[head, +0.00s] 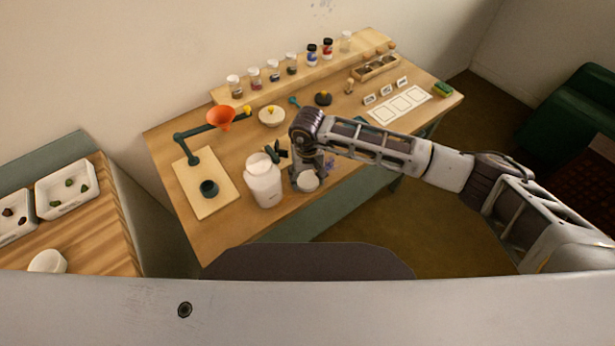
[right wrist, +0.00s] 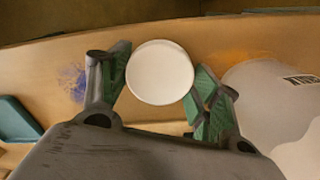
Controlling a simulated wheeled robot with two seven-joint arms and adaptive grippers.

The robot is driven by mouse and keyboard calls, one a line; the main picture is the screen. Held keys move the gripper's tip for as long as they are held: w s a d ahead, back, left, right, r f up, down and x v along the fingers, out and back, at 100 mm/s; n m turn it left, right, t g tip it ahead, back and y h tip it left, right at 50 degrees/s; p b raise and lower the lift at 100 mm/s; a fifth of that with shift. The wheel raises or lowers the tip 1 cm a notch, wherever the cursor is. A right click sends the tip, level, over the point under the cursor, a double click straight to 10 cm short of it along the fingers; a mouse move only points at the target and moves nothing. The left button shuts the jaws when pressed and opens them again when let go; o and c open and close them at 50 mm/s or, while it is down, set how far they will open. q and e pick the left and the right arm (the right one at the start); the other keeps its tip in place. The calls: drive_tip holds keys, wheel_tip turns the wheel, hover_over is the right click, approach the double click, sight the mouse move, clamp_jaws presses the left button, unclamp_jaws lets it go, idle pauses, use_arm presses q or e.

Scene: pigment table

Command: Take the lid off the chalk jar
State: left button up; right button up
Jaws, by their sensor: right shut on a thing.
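The chalk jar (head: 263,186) is a large white jar standing on the near part of the wooden table, and its top looks uncovered. Its pale body and label also show at the right of the right wrist view (right wrist: 265,105). My right gripper (head: 303,172) is just right of the jar in the head view, shut on the white round lid (head: 308,182). In the right wrist view the lid (right wrist: 160,72) sits between the green-padded fingers, apart from the jar. Its height above the table is hard to tell. My left gripper is not in view.
Left of the jar, a board (head: 208,207) carries a green stand with an orange funnel (head: 220,118) and a dark cup (head: 209,188). Small jars line the back shelf (head: 300,75). White cards (head: 400,104) lie at the right.

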sight(307, 179)
drive_tip(key=shift+f, duration=0.35)
drive_tip(key=shift+f, duration=0.15)
drive_tip(key=o, duration=1.1)
drive_tip(key=shift+r, duration=0.25)
drive_tip(key=shift+r+b, duration=1.4)
drive_tip(key=shift+r, duration=4.5)
